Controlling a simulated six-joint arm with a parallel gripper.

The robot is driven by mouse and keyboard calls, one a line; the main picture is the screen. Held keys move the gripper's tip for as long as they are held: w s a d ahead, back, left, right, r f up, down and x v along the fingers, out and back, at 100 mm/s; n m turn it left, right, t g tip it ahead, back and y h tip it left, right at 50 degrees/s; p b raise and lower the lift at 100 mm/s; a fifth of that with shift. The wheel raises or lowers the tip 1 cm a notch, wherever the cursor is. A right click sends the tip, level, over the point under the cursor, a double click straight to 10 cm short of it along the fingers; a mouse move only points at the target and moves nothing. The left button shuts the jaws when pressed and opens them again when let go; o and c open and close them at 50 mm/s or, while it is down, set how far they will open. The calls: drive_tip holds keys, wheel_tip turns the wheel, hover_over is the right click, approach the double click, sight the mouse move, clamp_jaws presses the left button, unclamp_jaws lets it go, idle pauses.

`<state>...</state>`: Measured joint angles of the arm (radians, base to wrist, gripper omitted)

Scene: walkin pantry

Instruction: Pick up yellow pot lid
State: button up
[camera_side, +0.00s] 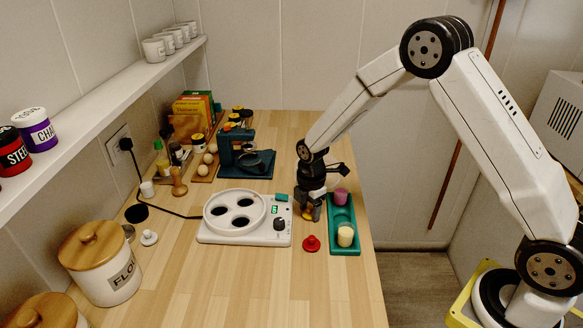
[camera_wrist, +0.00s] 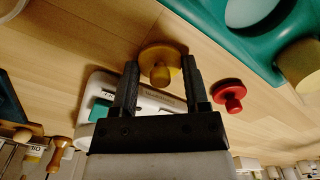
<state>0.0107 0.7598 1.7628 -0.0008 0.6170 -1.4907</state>
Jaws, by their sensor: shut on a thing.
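The yellow pot lid (camera_wrist: 163,60) is a small round disc with a knob. In the wrist view it sits between the two black fingers of my gripper (camera_wrist: 160,70), which is shut on it. In the side view my gripper (camera_side: 311,206) points down just right of the white hotplate unit, and a bit of the yellow lid (camera_side: 308,215) shows at its fingertips. The lid is at or very near the counter; I cannot tell whether it touches the wood.
A red lid (camera_side: 311,244) lies close by, in front. A green tray (camera_side: 345,218) with a purple pot (camera_side: 341,197) and a cream pot (camera_side: 346,236) stands just right. The hotplate unit (camera_side: 205,236) is left. The front counter is clear.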

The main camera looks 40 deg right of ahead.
drive_tip(key=shift+r, duration=0.1)
drive_tip(key=shift+r, duration=0.7)
drive_tip(key=s+r, duration=1.1)
drive_tip(key=s, duration=0.3)
drive_tip(key=shift+r, duration=0.2)
